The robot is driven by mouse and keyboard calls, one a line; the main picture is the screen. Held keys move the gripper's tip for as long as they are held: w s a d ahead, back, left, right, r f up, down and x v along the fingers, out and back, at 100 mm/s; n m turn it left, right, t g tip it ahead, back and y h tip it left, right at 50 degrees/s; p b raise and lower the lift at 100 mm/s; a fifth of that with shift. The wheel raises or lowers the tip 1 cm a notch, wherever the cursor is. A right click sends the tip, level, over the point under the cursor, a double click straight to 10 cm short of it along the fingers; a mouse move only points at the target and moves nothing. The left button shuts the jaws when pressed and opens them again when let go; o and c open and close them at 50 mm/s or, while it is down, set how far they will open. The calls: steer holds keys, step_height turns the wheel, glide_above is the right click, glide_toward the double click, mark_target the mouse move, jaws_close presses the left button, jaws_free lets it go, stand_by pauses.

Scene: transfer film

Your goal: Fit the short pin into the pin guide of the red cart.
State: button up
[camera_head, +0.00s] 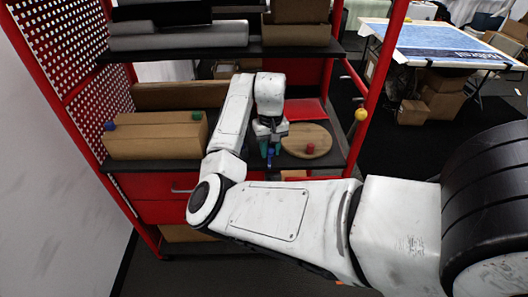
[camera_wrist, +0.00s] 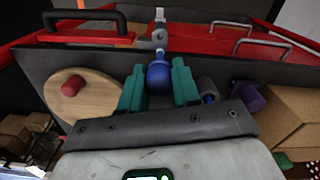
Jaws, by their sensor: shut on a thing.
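My gripper (camera_head: 268,152) is over the front of the red cart's middle shelf. In the wrist view its two teal fingers (camera_wrist: 158,88) are shut on a pin with a round blue head (camera_wrist: 158,74). A small grey bracket (camera_wrist: 158,40), which looks like the pin guide, is at the cart's front edge, in line beyond the blue head. The pin's shaft is mostly hidden behind its head, and I cannot tell whether it is inside the bracket. The red cart (camera_head: 158,213) shows its drawer front and handle below the shelf.
A round wooden board (camera_head: 318,133) with a red cylinder (camera_head: 310,149) lies right of my gripper. A cardboard box (camera_head: 155,140) stands on the left. A purple cylinder (camera_wrist: 250,97) and a dark grey cylinder (camera_wrist: 206,86) are close beside the fingers. Red posts and an upper shelf (camera_head: 175,52) surround the space.

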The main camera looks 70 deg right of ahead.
mark_target(270, 165)
steer(key=shift+r+p, duration=0.15)
steer(key=shift+p, duration=0.35)
steer(key=shift+f+b, duration=1.15)
steer(key=shift+f, duration=1.6)
steer(key=shift+f, duration=0.95)
steer(key=shift+f, duration=0.15)
